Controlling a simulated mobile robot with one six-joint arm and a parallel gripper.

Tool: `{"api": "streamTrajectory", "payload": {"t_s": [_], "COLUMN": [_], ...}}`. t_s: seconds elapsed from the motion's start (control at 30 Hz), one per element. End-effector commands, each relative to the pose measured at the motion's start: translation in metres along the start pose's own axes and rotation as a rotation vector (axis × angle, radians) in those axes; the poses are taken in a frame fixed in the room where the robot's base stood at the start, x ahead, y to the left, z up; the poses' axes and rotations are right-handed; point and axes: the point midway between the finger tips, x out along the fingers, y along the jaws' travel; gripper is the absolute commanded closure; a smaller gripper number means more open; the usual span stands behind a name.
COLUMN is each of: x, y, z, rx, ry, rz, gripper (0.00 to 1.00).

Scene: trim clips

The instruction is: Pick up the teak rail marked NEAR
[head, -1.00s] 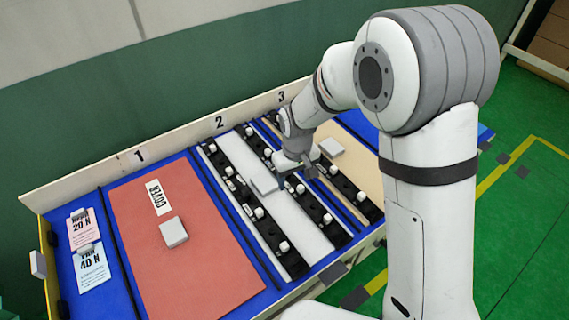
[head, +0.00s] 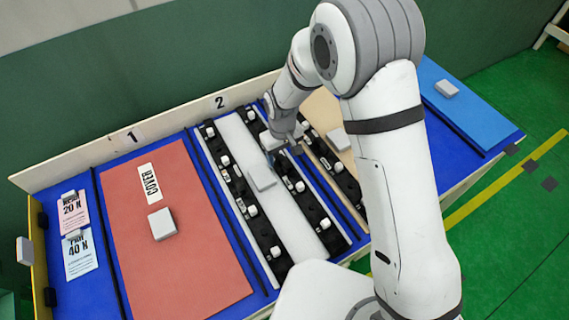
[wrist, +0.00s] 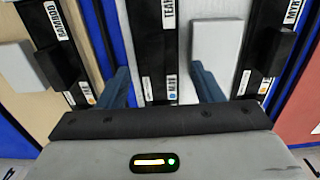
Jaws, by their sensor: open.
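The teak rail (head: 318,212) is a long black strip along the right side of the white panel in bay 2, carrying small white clips. In the wrist view the rail (wrist: 154,60) has a TEAK label at the top and a smaller label lower down, too small to read surely. My gripper (wrist: 165,88) is open, with one blue finger on each side of this rail. Nothing is gripped. In the head view my gripper (head: 284,148) is over the upper half of the rail and hides part of it. I cannot tell how high the fingertips are.
A white panel (head: 290,225) with a pale block (head: 262,178) lies left of the rail. A beige panel and bamboo rail (wrist: 62,50) lie on its other side. A red COVER panel (head: 185,250) and cards reading NEAR 20 N (head: 74,212) and FAR 40 N (head: 81,258) are farther left.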

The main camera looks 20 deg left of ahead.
Motion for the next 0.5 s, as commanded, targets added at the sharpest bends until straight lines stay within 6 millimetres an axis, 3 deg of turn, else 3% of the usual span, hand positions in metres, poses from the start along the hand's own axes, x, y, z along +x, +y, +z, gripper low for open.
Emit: {"api": "streamTrajectory", "payload": {"t_s": [0.27, 0.5], "x": [0.043, 0.046], "y": [0.005, 0.006], "z": [0.002, 0.002], "rx": [0.010, 0.012], "ry": [-0.001, 0.000], "rz": [0.000, 0.000], "gripper": [0.40, 0.40]}}
